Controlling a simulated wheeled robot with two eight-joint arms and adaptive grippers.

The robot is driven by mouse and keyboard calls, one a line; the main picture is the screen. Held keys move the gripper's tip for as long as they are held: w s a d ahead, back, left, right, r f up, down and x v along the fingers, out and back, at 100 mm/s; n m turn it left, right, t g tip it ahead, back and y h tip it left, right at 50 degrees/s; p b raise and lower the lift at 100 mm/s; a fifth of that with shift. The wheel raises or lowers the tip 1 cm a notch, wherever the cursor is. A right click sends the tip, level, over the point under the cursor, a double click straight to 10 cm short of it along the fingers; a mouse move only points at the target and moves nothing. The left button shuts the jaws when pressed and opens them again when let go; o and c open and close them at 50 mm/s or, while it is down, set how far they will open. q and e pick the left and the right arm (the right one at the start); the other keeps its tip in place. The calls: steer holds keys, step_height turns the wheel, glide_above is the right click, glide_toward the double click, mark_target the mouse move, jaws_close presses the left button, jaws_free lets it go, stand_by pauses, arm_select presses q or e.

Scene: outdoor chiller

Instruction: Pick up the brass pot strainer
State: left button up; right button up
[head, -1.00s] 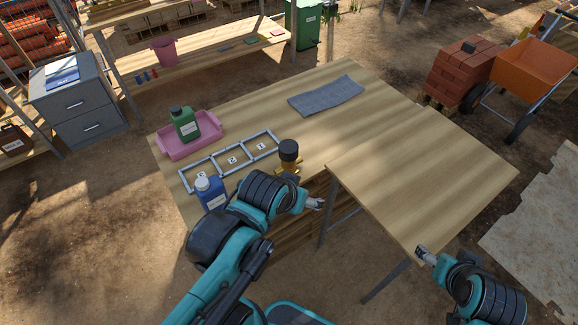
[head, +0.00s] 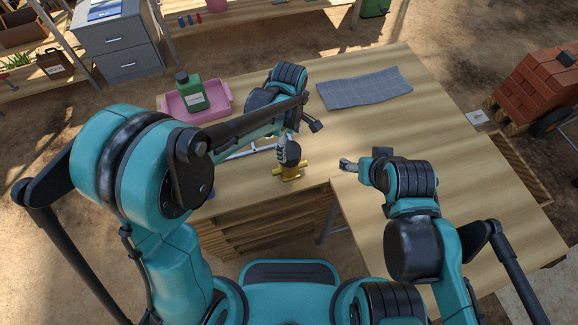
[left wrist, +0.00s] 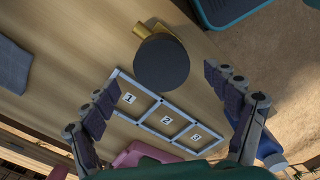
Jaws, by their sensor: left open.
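The brass pot strainer (head: 291,174) stands on the wooden table near its inner front edge, with a brass body below and a black round top. In the left wrist view its black top (left wrist: 161,62) is between and beyond my open fingers, with brass (left wrist: 148,30) showing behind it. My left gripper (head: 298,137) is open and empty, just above and behind the strainer; one finger overlaps its top in the head view. I cannot tell whether they touch. My right gripper (head: 362,161) is over the table to the right of the strainer; its jaw opening is unclear.
A pink tray (head: 222,108) holds a green bottle (head: 191,95). A numbered three-part frame (left wrist: 160,117) lies beside the strainer, and a blue bottle (left wrist: 270,150) is near it. A grey cloth (head: 365,88) lies at the back. The table's right part (head: 480,185) is clear.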

mark_target(289, 150)
arm_select(q)
steer(key=shift+s+f, duration=0.1)
steer(key=shift+f, duration=0.55)
step_height(289, 150, down, 6)
steer(key=b, duration=0.3)
steer(key=shift+r, duration=0.3)
steer(key=shift+s, duration=0.1)
steer(key=c, duration=2)
